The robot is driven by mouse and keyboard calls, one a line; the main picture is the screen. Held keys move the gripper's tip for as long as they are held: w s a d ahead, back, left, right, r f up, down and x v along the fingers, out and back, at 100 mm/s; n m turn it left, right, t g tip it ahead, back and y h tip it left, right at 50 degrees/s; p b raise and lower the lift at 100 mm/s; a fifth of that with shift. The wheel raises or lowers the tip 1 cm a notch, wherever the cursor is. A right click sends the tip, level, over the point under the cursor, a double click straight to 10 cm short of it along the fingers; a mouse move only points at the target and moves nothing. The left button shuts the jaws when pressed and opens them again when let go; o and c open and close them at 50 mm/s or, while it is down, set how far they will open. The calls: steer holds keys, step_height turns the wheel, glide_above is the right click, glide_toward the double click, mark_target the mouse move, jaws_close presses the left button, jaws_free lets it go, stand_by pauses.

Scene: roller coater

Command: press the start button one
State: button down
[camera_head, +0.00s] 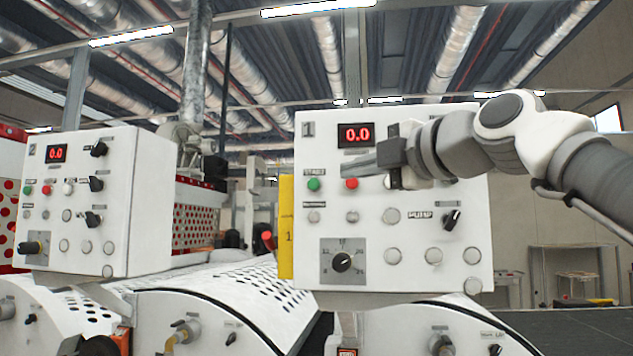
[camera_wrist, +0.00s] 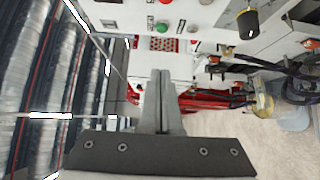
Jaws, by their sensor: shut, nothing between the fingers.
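Control box 1 (camera_head: 405,265) is white, with a red 0.0 display at its top. A green button (camera_head: 314,184) sits at its left, with a red button (camera_head: 351,184) to the right; the small label above the green button is hard to read. My gripper (camera_head: 352,169) is shut and empty, pointing left across the front of box 1 near the red button. I cannot tell how far it is from the panel. In the wrist view my shut fingers (camera_wrist: 160,75) point toward a panel with a green button (camera_wrist: 162,28); I cannot tell which box it belongs to.
A similar control box 2 (camera_head: 90,205) stands at the left with its own buttons. A yellow plate (camera_head: 286,228) is on box 1's left side. White perforated covers (camera_head: 235,290) lie below the boxes. Knobs and round buttons stick out of box 1's face.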

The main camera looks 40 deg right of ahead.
steer(key=p, duration=0.3)
glide_toward(308, 184)
steer(key=w+a, duration=0.3)
steer(key=w+d+p, duration=0.1)
steer(key=w+d, duration=0.1)
steer(key=shift+d+r+p, duration=0.25)
steer(key=shift+d+p, duration=0.1)
steer(key=shift+w+d+f, duration=0.15)
steer(key=shift+w+d, duration=0.25)
steer(key=shift+d, duration=0.05)
